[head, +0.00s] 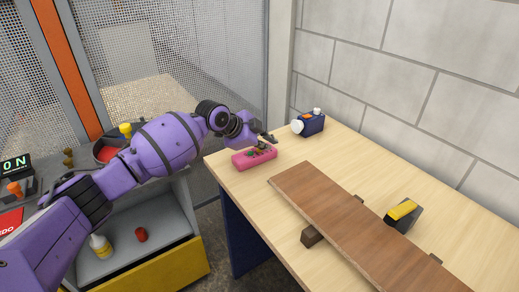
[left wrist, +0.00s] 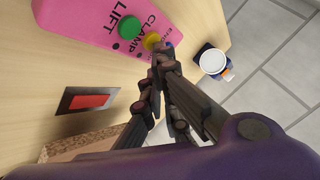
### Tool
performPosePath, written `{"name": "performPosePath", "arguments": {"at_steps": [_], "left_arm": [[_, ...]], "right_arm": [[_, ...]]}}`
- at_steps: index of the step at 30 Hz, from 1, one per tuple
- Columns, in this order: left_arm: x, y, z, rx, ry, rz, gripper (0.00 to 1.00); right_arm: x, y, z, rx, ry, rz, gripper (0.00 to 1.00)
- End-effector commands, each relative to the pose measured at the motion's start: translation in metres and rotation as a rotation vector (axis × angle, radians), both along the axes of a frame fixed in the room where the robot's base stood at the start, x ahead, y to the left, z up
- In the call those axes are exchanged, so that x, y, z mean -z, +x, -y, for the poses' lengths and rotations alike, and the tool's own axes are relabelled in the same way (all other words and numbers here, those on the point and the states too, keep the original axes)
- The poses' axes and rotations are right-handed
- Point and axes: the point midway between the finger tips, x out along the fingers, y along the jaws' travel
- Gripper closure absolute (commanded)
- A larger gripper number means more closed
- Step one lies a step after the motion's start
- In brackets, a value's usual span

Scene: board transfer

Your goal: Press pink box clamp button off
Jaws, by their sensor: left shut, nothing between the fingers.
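The pink box (head: 242,162) sits near the left edge of the wooden table. In the left wrist view the pink box (left wrist: 75,18) carries LIFT and CLAMP lettering, a green button (left wrist: 130,27) and a yellow button (left wrist: 151,39). The yellow button is beside the CLAMP lettering and partly hidden by my fingertips. My left gripper (head: 264,143) is over the box; in the left wrist view its fingers (left wrist: 162,52) are shut and empty, with the tips at the yellow button. I cannot tell whether they touch it. My right gripper is not in view.
A brown board (head: 350,222) rests on dark supports across the table (head: 330,155). A blue device with a white knob (head: 312,124) stands behind the box. A black and yellow tool (head: 402,213) lies on the right. A red part on a dark plate (left wrist: 88,101) shows beside the box.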

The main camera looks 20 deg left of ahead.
Motion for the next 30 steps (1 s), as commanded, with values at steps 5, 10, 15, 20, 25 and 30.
{"name": "performPosePath", "arguments": {"at_steps": [5, 10, 15, 20, 25, 30], "left_arm": [[-0.013, 0.001, 0.0, 0.0, -0.001, 0.004, 1.0], [-0.016, 0.0, 0.0, 0.001, 0.0, 0.002, 1.0], [-0.014, 0.0, 0.0, 0.001, -0.001, 0.0, 1.0], [-0.02, 0.0, 0.0, 0.0, 0.0, 0.002, 1.0], [-0.038, 0.001, 0.0, 0.0, 0.0, 0.005, 1.0], [-0.055, 0.001, 0.0, 0.0, -0.001, 0.006, 1.0]], "right_arm": [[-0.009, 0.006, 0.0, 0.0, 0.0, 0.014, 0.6], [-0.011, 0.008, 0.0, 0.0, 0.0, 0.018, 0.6], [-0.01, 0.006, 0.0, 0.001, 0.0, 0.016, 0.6], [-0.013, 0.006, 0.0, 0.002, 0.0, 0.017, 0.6], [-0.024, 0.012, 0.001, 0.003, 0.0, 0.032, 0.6], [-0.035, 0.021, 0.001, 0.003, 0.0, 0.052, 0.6]]}}
